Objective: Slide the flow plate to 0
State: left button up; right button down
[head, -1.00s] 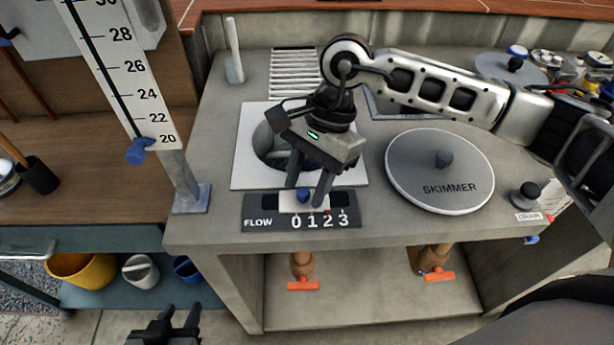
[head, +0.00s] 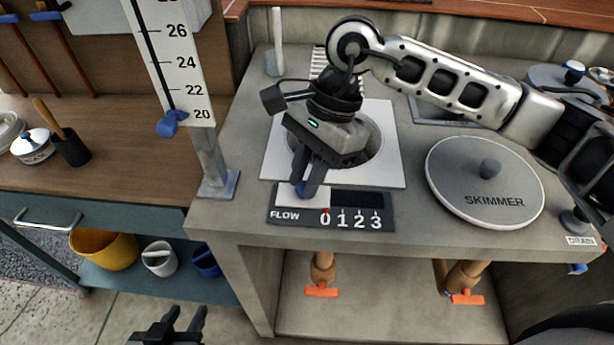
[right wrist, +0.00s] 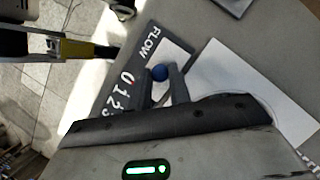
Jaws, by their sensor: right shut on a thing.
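The white flow plate (head: 318,196) sits at the left end of the slot in the dark FLOW panel (head: 387,222), its right edge close to the 0 mark. The slot to its right is dark and empty. My right gripper (head: 303,190) is shut on the plate's blue knob, which shows between the fingers in the right wrist view (right wrist: 160,72). The fingers hide part of the knob and plate in the head view. My left gripper (head: 186,318) is low at the bottom edge, open and empty, away from the panel.
A round SKIMMER lid (head: 470,180) lies to the right. A gauge post (head: 208,160) stands at left. Orange-handled valves (head: 322,291) are below.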

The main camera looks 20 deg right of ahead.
jog(key=c, duration=1.3)
grip_release()
jog(key=shift+w+a, duration=0.15)
jog(key=shift+a, duration=0.15)
pick_arm(q)
jog(key=shift+w, duration=0.2)
pick_arm(e)
jog(key=shift+d, duration=0.1)
jog(key=shift+r, duration=0.2)
pick_arm(q)
jog(key=shift+d+b, duration=0.1)
jog(key=shift+b, duration=0.5)
pick_arm(e)
jog(key=v, duration=1.5)
jog(key=shift+d+r, duration=0.2)
jog(key=shift+r, duration=0.05)
pick_arm(q)
jog(key=shift+f, duration=0.15)
